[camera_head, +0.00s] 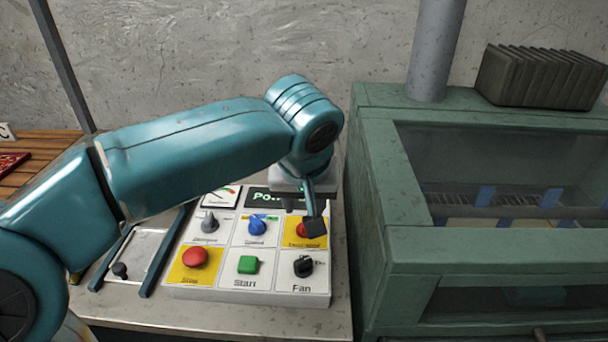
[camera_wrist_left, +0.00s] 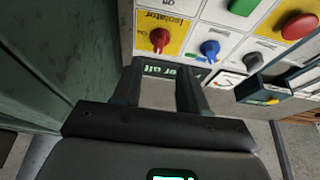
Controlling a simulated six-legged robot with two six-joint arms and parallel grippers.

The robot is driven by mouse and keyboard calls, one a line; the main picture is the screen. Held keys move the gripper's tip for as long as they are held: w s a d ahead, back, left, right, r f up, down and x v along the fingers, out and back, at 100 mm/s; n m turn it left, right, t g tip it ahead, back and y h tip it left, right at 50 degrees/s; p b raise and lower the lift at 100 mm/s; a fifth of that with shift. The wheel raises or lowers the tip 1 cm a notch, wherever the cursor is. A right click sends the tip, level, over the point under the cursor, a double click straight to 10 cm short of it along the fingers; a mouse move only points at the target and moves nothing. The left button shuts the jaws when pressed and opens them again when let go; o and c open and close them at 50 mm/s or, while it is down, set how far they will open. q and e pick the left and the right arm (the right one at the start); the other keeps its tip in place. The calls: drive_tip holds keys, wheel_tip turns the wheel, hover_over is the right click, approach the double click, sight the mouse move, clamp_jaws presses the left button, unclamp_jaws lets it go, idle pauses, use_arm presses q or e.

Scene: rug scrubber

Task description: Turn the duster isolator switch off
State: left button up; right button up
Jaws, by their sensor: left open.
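The isolator switch is a red rotary knob (camera_head: 301,230) on a yellow label at the panel's right side, partly hidden by my left gripper (camera_head: 310,212). In the left wrist view the red knob (camera_wrist_left: 159,40) lies just beyond and roughly between the fingertips, under the word "Isolator". My left gripper (camera_wrist_left: 162,78) is open and empty there, with its two dark fingers apart. Contact with the knob cannot be told. The display (camera_head: 270,197) is partly covered by my wrist; its end reads "er off" in the left wrist view. My right gripper is not in view.
The control panel (camera_head: 231,293) also holds a blue knob (camera_head: 257,226), a grey knob (camera_head: 210,222), a red button (camera_head: 195,257), a green button (camera_head: 248,264) and a black Fan knob (camera_head: 303,266). A green machine (camera_head: 385,220) stands close on the right.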

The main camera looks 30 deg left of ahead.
use_arm(q)
drive_tip(key=p+v, duration=0.1)
drive_tip(key=v, duration=0.6)
idle(0.4)
